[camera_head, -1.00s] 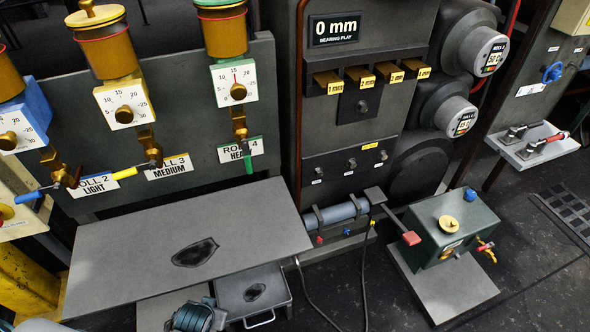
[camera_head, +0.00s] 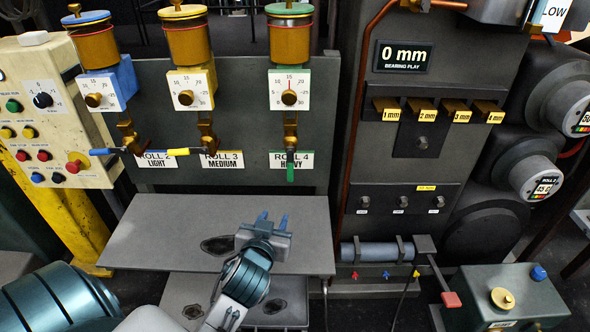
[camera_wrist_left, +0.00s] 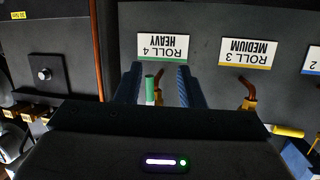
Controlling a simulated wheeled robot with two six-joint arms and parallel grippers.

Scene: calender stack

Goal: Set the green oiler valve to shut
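The green oiler valve handle (camera_head: 291,165) hangs straight down below the oiler with the green lid (camera_head: 289,8), in front of the ROLL 4 HEAVY label (camera_head: 305,160). My left gripper (camera_head: 273,218) is over the grey shelf, below and slightly left of the handle, with its fingers pointing toward the panel. In the left wrist view the green handle (camera_wrist_left: 150,90) shows between the two spread blue fingers (camera_wrist_left: 158,85). The fingers are open, and I see no grip on the handle. My right gripper is not in view.
The yellow valve handle (camera_head: 178,152) and blue valve handle (camera_head: 103,152) lie roughly level to the left. The grey shelf (camera_head: 160,225) extends below the panel. A copper pipe (camera_head: 349,150) runs to the right of the green valve. A button box (camera_head: 45,110) stands far left.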

